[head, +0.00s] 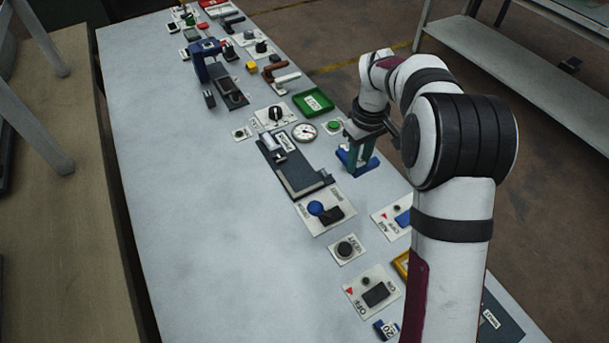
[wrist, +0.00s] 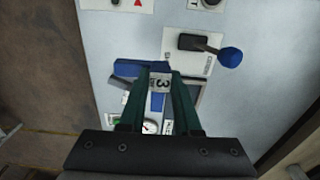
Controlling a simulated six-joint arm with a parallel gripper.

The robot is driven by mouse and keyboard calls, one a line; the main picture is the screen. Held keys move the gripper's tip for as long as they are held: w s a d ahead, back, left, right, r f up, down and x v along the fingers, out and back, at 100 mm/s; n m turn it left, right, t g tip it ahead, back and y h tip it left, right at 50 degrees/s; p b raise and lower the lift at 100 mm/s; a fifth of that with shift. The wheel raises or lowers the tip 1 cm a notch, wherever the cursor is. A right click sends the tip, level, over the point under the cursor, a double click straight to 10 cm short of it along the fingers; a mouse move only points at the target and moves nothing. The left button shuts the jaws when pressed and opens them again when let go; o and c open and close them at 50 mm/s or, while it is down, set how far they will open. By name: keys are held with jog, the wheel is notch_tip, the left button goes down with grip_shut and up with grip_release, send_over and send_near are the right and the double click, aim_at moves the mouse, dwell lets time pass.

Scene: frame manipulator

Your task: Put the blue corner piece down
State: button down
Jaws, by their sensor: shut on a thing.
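The blue corner piece (head: 366,166) is at the right side of the table in the head view, between and around my gripper's fingertips. My gripper (head: 357,157) points down at it with its dark green fingers shut on it. In the wrist view, the fingertips (wrist: 161,74) close on a part bearing a grey tag marked 3, and blue portions of the corner piece (wrist: 128,68) show beside and between the fingers. The piece is low, at or just above the table; I cannot tell if it touches. The fingers hide part of it.
A dark panel (head: 299,182) lies left of my gripper, with a blue-knobbed lever plate (head: 325,212) in front. A round gauge (head: 305,132), a green button (head: 333,126) and a green tray (head: 313,101) lie behind. The table's left side (head: 190,200) is clear.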

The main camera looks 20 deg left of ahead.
jog(key=a+f, duration=0.2)
jog(key=a, duration=0.2)
jog(key=a+f, duration=0.2)
jog(key=a, duration=0.3)
jog(key=a+f, duration=0.3)
jog(key=a, duration=0.1)
jog(key=shift+w+a, duration=0.1)
jog(key=shift+a, duration=0.15)
jog(key=shift+f, duration=2)
jog(key=c, duration=0.6)
grip_release()
jog(key=shift+f, duration=0.15)
